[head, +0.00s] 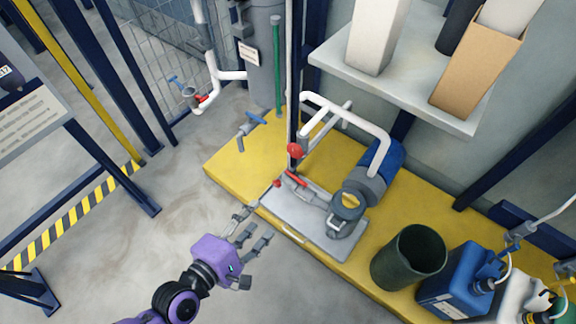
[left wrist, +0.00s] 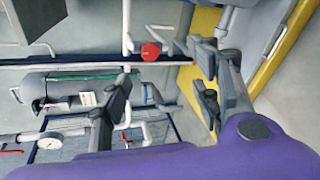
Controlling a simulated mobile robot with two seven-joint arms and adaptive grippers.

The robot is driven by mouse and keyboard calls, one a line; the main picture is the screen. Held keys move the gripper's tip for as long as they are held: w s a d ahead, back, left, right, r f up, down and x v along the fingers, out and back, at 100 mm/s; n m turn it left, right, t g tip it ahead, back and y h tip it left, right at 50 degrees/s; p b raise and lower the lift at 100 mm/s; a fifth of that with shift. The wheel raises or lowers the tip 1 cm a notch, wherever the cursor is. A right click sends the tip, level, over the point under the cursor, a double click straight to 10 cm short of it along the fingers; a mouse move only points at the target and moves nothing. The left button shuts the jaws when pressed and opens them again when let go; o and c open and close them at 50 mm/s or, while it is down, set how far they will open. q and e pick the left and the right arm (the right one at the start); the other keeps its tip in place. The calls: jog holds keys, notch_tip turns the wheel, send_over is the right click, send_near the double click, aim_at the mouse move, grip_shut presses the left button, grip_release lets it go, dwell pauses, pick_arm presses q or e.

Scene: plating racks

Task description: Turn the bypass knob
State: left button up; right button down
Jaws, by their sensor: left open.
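A round red knob (head: 296,151) sits on the pipework above the grey pump plate; no label on it can be read, so I cannot tell for sure that it is the bypass knob. It also shows in the left wrist view (left wrist: 151,51), beyond the space between my fingers. My purple left gripper (head: 256,224) is open and empty, in front of the plate's near left corner and apart from the knob. Its spread fingers also show in the left wrist view (left wrist: 160,88). My right gripper is in neither view.
A red lever (head: 297,178) lies below the knob. White pipes (head: 345,112) and a blue pump motor (head: 380,158) stand behind. A dark green bin (head: 408,258) and blue canister (head: 455,281) are at right. Grey floor (head: 190,170) is clear at left.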

pick_arm(q)
jog(key=w+d+f+n+t+h+b, duration=0.1)
jog(key=w+d+f+n+h+b, duration=0.1)
jog(key=w+f+n+b, duration=0.6)
jog(key=n+t+h+b, duration=0.1)
jog(key=n+b, duration=0.1)
jog(key=b, duration=0.6)
send_near(292, 152)
jog(key=x, duration=0.7)
jog(key=shift+w+d, duration=0.15)
jog(key=shift+w+d+f, duration=0.1)
jog(key=shift+w+d, duration=0.2)
jog(key=shift+w, duration=0.1)
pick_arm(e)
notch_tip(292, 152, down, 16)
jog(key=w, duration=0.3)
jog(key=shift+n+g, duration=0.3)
pick_arm(q)
jog(key=c, duration=1.1)
